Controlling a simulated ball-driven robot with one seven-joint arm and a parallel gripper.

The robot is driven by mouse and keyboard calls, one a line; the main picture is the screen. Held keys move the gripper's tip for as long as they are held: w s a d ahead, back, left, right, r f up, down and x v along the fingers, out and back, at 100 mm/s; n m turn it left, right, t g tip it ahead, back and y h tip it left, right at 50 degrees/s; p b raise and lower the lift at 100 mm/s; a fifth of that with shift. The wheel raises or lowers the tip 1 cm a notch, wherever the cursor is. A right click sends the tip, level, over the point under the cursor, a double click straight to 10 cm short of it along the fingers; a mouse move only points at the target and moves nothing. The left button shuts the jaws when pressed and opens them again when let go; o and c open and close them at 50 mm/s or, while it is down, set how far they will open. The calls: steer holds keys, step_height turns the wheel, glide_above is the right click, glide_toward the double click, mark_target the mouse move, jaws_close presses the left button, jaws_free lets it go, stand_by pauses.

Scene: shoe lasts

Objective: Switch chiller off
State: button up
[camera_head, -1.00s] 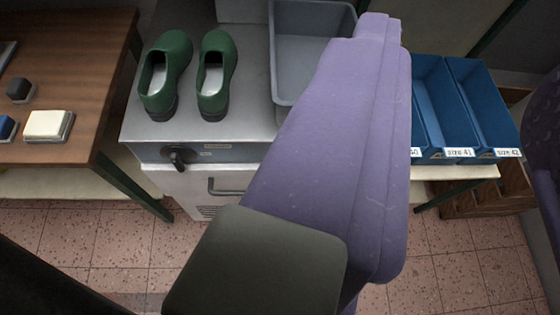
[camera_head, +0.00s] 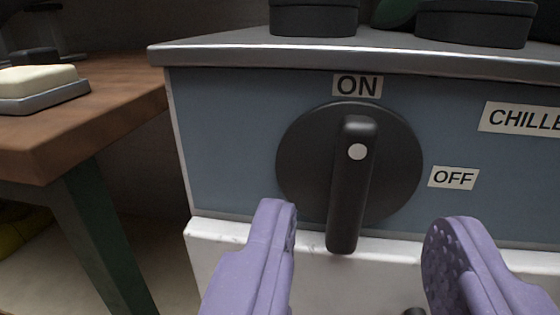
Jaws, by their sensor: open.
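The chiller (camera_head: 240,130) fills the middle of the view, with a blue-grey front panel and a partly cut-off "CHILLE" label (camera_head: 520,120). On the panel is a round black knob (camera_head: 300,160) with an upright bar handle (camera_head: 345,200). The handle's white dot is at the top, towards the ON label (camera_head: 357,86). The OFF label (camera_head: 453,178) is to the knob's right. My gripper (camera_head: 360,235) is open and empty, its purple fingers on either side of the handle's lower end. I see no contact with the handle.
A wooden table (camera_head: 110,110) on a green leg stands close at the left, with a cream block (camera_head: 38,82) on a grey base. The soles of the dark shoes (camera_head: 315,18) rest on the chiller's top. A dark rounded piece shows below the knob.

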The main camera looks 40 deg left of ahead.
mark_target(356, 168)
steer(key=b+x, duration=0.1)
steer(key=x, duration=0.5)
steer(key=shift+w+b, duration=0.2)
steer(key=shift+b, duration=0.1)
jaws_close()
